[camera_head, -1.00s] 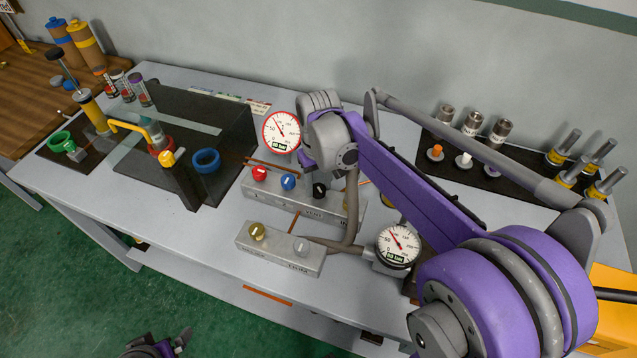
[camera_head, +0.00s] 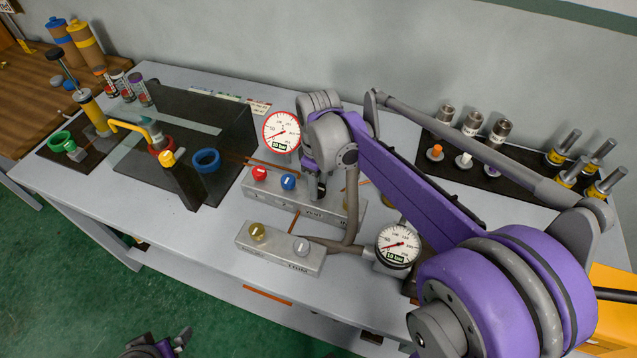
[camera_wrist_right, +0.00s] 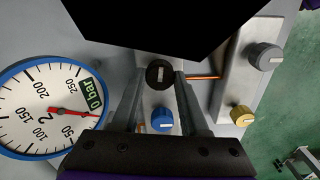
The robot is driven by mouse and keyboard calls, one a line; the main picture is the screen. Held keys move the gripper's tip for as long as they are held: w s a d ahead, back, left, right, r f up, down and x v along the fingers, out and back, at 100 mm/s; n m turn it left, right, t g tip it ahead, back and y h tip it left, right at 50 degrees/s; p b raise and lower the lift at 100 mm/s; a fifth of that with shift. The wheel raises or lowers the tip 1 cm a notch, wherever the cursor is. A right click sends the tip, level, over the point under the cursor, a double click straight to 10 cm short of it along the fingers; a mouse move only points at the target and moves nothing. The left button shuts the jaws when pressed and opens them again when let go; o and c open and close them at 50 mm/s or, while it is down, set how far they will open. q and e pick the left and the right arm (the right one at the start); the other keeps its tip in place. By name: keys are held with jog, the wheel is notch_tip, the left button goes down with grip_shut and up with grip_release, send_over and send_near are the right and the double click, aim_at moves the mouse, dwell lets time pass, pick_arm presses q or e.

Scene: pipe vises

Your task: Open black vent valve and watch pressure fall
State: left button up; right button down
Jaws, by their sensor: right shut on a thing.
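The black vent valve knob (camera_wrist_right: 159,74) sits on the grey valve block (camera_head: 336,214), between the fingers of my right gripper (camera_wrist_right: 160,92). The gripper is shut on it, and the knob's white mark points along the fingers. In the head view my right gripper (camera_head: 317,186) hides the black knob. The red-rimmed gauge (camera_head: 282,131) and the front gauge (camera_head: 398,246) both read about 10 bar. A blue-rimmed gauge (camera_wrist_right: 50,110) in the wrist view has its needle low, with a display ending in 0 bar. My left gripper (camera_head: 180,340) is partly visible at the bottom, away from the bench.
A red knob (camera_head: 260,174) and a blue knob (camera_head: 288,182) stand on the same block, left of my gripper. A front block carries a yellow knob (camera_head: 257,231) and a grey knob (camera_head: 301,246). Metal fittings (camera_head: 472,123) stand at the back right. A dark enclosure (camera_head: 215,125) is left.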

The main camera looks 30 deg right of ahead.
dwell(0.4)
jog(key=shift+c, duration=2.1)
grip_release()
notch_tip(320, 180, up, 11)
jog(key=shift+p, duration=0.4)
jog(key=shift+s+f, duration=0.1)
jog(key=shift+f, duration=0.05)
